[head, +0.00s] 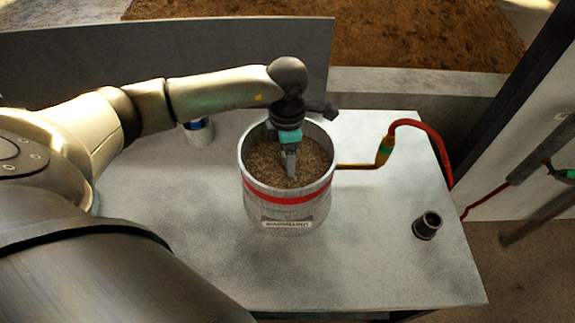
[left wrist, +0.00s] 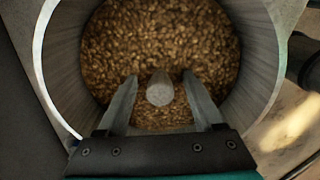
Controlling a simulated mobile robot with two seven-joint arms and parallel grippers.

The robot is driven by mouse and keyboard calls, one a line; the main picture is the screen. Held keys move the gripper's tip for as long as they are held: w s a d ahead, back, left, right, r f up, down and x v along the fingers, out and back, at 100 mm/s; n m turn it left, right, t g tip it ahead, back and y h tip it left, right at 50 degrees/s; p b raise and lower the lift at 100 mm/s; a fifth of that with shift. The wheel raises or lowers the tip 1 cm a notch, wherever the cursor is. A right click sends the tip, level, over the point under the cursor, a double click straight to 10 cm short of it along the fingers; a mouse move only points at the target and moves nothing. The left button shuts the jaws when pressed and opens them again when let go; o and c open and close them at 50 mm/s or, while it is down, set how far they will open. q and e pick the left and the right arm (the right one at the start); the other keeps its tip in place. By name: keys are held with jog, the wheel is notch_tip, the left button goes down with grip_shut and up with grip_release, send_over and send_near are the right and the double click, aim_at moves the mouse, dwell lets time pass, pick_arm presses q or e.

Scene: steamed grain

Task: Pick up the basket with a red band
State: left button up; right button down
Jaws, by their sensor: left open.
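The basket with a red band (head: 272,198) is a round grey metal container standing upright on the table, with a label low on its front. Brown grain (left wrist: 160,40) fills its inside. My left gripper (head: 290,178) points down into the basket from above. In the left wrist view my left gripper (left wrist: 162,88) is open, its two fingers apart above the grain. A pale round knob or post end (left wrist: 160,89) shows between the fingers; I cannot tell whether they touch it. The basket's rim (left wrist: 55,100) surrounds the fingers. My right gripper is not in view.
The grey table (head: 370,240) has free room to the right and front of the basket. A small dark cup-like fitting (head: 428,225) stands at the right. A red hose with a yellow-green fitting (head: 384,150) runs beside the basket. A white and blue can (head: 198,130) stands behind it.

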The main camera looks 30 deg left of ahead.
pick_arm(q)
jog(key=shift+c, duration=0.2)
grip_shut()
dwell(0.3)
dwell(0.8)
jog(key=shift+w+r, duration=0.1)
